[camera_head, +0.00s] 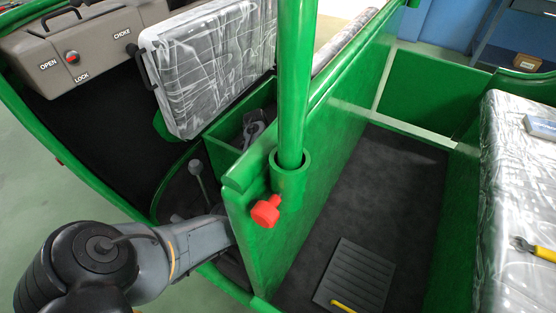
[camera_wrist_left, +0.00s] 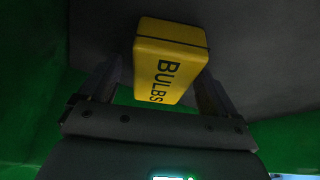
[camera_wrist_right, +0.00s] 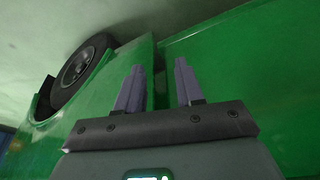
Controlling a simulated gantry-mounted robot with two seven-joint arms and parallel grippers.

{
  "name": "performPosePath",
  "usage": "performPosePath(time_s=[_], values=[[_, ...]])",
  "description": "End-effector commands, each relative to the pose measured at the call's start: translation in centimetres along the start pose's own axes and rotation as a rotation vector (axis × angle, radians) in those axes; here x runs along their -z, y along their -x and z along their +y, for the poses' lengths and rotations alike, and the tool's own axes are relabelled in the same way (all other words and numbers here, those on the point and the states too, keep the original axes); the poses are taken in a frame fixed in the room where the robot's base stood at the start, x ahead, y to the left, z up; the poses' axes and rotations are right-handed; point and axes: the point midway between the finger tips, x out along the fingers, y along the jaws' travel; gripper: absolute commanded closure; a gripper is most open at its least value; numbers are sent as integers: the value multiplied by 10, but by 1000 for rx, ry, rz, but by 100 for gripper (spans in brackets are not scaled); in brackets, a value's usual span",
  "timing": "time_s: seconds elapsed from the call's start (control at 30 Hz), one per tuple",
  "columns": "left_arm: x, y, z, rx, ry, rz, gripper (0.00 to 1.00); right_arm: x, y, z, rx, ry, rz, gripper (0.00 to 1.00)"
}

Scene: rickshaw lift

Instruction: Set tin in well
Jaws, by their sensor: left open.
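The yellow tin (camera_wrist_left: 170,60) with a dark seam and the word BULBS shows in the left wrist view, between the spread fingers of my left gripper (camera_wrist_left: 155,68). The gripper is open, and I cannot tell whether a finger touches the tin. A dark grey surface lies beyond the tin, with green walls around it. In the head view my left arm (camera_head: 190,245) goes behind the green panel (camera_head: 270,240), which hides its gripper and the tin. My right gripper (camera_wrist_right: 160,68) is open and empty, facing green bodywork. I cannot tell which space is the well.
A green post (camera_head: 294,80) with a red knob (camera_head: 266,210) stands by the panel. A green-walled compartment (camera_head: 225,128) holds a dark object. The dark floor (camera_head: 385,180) carries a ribbed plate (camera_head: 355,275). A plastic-covered seat (camera_head: 515,190) is at right.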

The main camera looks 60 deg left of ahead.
Motion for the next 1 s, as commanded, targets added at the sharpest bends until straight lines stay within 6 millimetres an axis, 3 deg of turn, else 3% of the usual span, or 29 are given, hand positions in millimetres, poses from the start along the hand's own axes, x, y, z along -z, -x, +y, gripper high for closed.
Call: performPosePath(time_s=[0.5, 0.7, 1.0], values=[[2, 94, -1, 2, 1, 0, 9, 18, 59, 4, -7, 9, 1, 63], [1, 113, 0, 1, 0, 1, 9, 21, 68, 4, -8, 10, 0, 63], [0, 118, 0, 1, 1, 0, 9, 22, 69, 4, -5, 7, 0, 63]])
